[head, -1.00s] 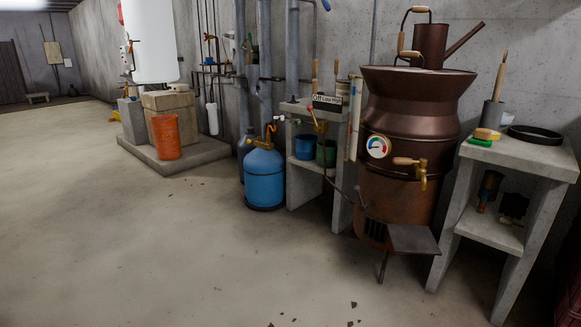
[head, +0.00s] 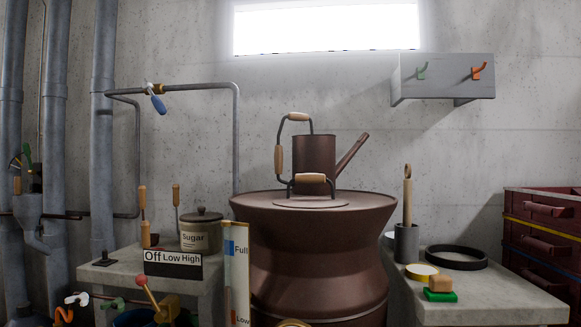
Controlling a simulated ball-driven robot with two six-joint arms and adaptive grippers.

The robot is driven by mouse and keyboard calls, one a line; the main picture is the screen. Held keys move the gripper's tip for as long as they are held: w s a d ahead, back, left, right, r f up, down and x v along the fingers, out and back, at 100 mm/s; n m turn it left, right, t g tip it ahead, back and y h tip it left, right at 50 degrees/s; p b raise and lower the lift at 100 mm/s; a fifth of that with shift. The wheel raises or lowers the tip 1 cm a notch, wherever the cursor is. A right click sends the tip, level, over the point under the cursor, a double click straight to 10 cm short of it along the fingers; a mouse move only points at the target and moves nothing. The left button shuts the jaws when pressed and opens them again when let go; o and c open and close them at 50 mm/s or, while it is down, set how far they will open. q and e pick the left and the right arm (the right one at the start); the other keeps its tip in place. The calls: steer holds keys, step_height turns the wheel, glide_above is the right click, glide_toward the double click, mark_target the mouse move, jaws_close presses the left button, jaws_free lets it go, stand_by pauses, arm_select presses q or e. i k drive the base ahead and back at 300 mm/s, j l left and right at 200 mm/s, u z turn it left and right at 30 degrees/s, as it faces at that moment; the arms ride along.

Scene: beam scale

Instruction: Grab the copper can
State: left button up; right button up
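The copper can (head: 314,158) is a brown-copper watering can with a long spout pointing up to the right. It has one wooden-gripped handle over the top and another at its left side. It stands upright on the lid of the large copper boiler (head: 305,245), near the middle of the head view. A wooden-gripped lid handle (head: 311,178) is in front of the can and hides part of its base. Neither of my grippers is in view.
A left stand (head: 110,272) holds a sugar pot (head: 201,232) and an Off/Low/High sign (head: 173,263). A right stand (head: 480,298) holds a black ring (head: 456,258), a sponge and a grey holder (head: 406,243). A bent pipe (head: 237,140) rises behind left. Red crates (head: 545,235) stand far right.

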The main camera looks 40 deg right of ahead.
mark_target(311, 153)
steer(key=i+j+z, duration=0.1)
steer(key=i+z, duration=0.15)
steer(key=i, duration=0.15)
steer(key=i+j+z, duration=0.25)
steer(key=i, duration=0.15)
steer(key=i+j+z, duration=0.1)
steer(key=i+z, duration=0.15)
steer(key=i, duration=0.15)
